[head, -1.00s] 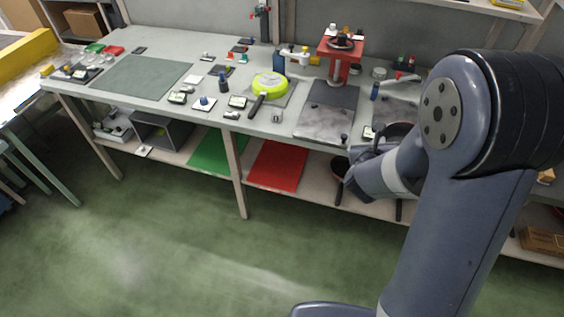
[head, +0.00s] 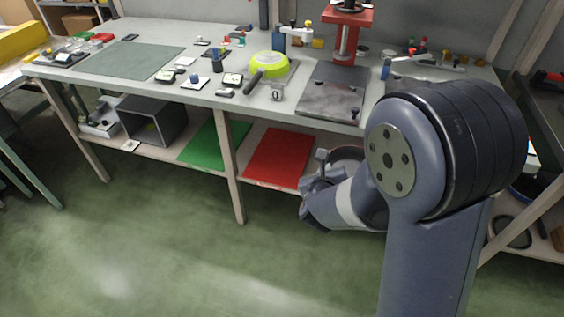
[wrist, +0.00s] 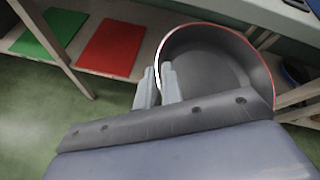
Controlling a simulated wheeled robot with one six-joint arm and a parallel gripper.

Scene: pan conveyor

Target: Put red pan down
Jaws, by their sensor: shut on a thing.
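The red pan (wrist: 215,55) has a dark grey inside and a thin red rim. In the wrist view it is just beyond my gripper (wrist: 163,85), whose two fingers are shut on its near left side. The handle is hidden. In the head view the pan (head: 347,154) is partly behind my gripper (head: 322,168), in front of the lower shelf and right of the red mat (head: 280,157). The red mat also shows in the wrist view (wrist: 110,47), left of the pan. I see no contact between pan and shelf.
A green mat (head: 214,144) and an open grey box (head: 155,120) are on the lower shelf. A table leg (head: 230,165) stands between the mats' fronts.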

